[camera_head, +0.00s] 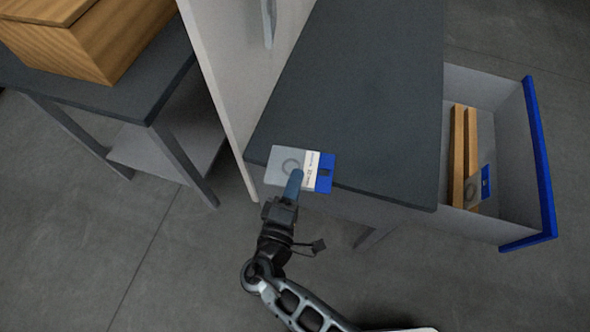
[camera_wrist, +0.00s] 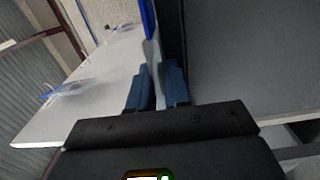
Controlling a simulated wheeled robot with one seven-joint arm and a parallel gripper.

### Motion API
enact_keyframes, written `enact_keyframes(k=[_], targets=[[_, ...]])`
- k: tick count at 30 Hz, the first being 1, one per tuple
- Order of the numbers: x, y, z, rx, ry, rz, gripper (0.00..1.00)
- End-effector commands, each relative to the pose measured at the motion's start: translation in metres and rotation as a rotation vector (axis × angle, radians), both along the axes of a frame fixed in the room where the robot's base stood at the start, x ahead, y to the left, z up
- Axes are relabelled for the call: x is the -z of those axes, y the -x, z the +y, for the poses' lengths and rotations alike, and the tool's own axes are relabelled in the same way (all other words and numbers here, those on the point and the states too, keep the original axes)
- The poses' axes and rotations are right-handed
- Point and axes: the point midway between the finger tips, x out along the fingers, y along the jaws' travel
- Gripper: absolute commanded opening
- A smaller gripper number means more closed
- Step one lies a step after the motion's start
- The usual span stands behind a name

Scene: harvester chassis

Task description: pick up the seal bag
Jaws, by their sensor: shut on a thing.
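A seal bag (camera_head: 287,163), clear with a ring-shaped thing inside, a white label and a blue end, is in my gripper (camera_head: 295,178) at the near edge of the dark-topped bench. In the wrist view my gripper (camera_wrist: 157,84) has its blue fingers closed on the bag, which shows nearly edge-on with its blue end (camera_wrist: 148,18) upward. Whether the bag touches the bench top is hard to tell. A second bag with a blue end (camera_head: 486,182) lies in the open drawer at right.
The dark bench top (camera_head: 360,80) is otherwise clear. The open drawer (camera_head: 528,190) has a blue front and wooden strips (camera_head: 458,155) inside. A white upright panel (camera_head: 235,70) stands left of the bench. A wooden box (camera_head: 95,45) sits on the left table (camera_head: 140,100).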

Motion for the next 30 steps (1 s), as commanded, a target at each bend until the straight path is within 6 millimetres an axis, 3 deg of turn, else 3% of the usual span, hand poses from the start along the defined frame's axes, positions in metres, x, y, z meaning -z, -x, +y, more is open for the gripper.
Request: enact_keyframes(k=[8, 14, 24, 30], targets=[[-0.012, 0.0, 0.0, 0.001, -0.001, -0.001, 0.0], [-0.046, 0.0, -0.001, 0.001, -0.003, -0.002, 0.0], [-0.086, 0.061, -0.048, 0.0, -0.001, 0.002, 0.0], [-0.103, 0.082, -0.065, 0.0, 0.0, 0.001, 0.0]])
